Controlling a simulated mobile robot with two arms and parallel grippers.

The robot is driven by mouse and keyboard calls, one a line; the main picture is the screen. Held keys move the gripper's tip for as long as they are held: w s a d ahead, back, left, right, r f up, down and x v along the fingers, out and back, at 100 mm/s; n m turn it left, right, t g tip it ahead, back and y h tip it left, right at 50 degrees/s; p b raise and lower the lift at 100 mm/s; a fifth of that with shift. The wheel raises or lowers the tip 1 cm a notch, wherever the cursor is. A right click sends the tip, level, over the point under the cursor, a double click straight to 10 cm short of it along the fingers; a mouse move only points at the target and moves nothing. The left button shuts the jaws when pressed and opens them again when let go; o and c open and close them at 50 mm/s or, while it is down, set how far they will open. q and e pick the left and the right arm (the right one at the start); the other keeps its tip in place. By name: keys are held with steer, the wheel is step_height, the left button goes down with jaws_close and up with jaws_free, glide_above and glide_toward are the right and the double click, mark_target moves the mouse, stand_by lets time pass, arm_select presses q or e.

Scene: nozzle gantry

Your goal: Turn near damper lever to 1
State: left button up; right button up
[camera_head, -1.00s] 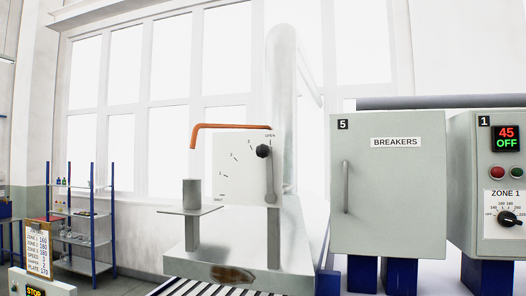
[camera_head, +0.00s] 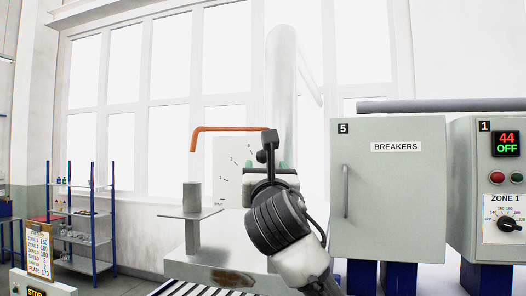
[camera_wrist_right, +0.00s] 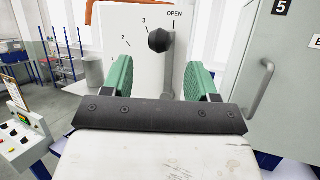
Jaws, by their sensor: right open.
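The damper's white dial plate (camera_head: 228,165) stands in the middle of the head view, largely hidden by my right arm. In the right wrist view its face (camera_wrist_right: 140,18) shows the marks OPEN, 3 and 2. The lever's black knob (camera_wrist_right: 160,40) points up, a little left of OPEN; it also shows in the head view (camera_head: 262,155). My right gripper (camera_wrist_right: 160,72) is open, its green fingers to the left and right of the lever line. The knob appears between and beyond the fingertips, and I cannot tell contact. My left gripper is out of view.
An orange bent rod (camera_head: 225,129) runs above the dial plate. A roller conveyor (camera_head: 190,288) lies below.

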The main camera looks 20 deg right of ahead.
mark_target(263, 158)
steer(key=p+x, duration=0.3)
steer(key=x, duration=0.3)
steer(key=shift+w+r, duration=0.15)
steer(key=shift+r, duration=0.05)
steer(key=shift+w+d+p, duration=0.15)
steer(key=shift+w+p, duration=0.2)
steer(key=shift+w, duration=0.3)
steer(key=shift+c, duration=0.4)
jaws_close()
